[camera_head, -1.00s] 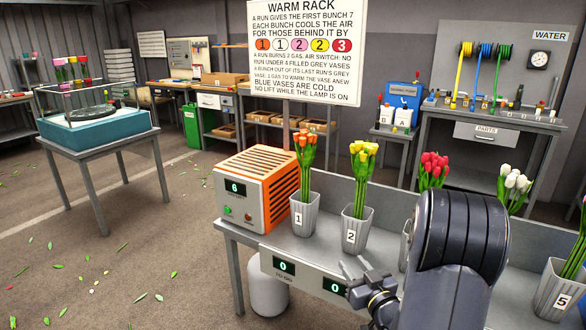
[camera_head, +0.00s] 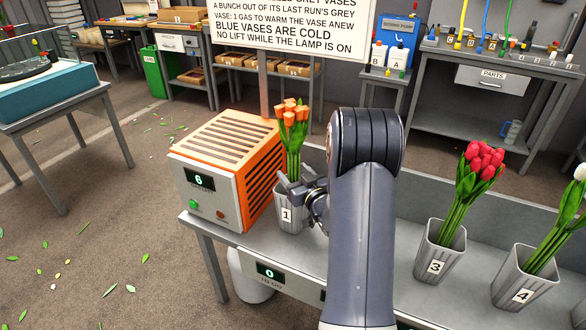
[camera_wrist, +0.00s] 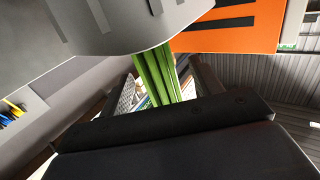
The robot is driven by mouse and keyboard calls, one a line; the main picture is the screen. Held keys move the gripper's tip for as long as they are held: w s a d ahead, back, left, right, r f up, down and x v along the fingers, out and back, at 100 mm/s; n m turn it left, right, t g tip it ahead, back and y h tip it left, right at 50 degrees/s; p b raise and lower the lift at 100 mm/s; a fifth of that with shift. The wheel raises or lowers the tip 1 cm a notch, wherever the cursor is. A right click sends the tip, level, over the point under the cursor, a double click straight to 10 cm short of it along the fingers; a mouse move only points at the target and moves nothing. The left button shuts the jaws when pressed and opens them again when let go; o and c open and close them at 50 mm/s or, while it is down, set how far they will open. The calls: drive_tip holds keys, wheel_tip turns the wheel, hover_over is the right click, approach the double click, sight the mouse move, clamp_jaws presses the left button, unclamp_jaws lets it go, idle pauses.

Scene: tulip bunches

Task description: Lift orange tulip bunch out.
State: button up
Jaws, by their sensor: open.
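The orange tulip bunch (camera_head: 292,128) stands upright in the grey vase marked 1 (camera_head: 287,215), right beside the orange heater box. My gripper (camera_head: 308,192) is at the right side of this vase, near its rim, partly hidden by my arm. In the wrist view the green stems (camera_wrist: 158,78) show between the two open fingers of my gripper (camera_wrist: 165,82), with a gap on either side. The grey vase wall (camera_wrist: 130,28) fills the top of that view. The flower heads are out of the wrist view.
The orange heater box (camera_head: 232,150) reads 6; its red light (camera_head: 220,215) looks dark. Vase 3 (camera_head: 438,250) with red tulips and vase 4 (camera_head: 522,280) stand to the right on the grey bench. Vase 2 is not visible; my arm covers that area. A sign rises behind.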

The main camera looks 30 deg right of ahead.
drive_tip(key=shift+w, duration=0.45)
drive_tip(key=c, duration=1.3)
drive_tip(key=shift+o, duration=0.2)
wheel_tip(320, 180, up, 10)
drive_tip(key=shift+r+p, duration=0.1)
drive_tip(key=shift+p, duration=0.4)
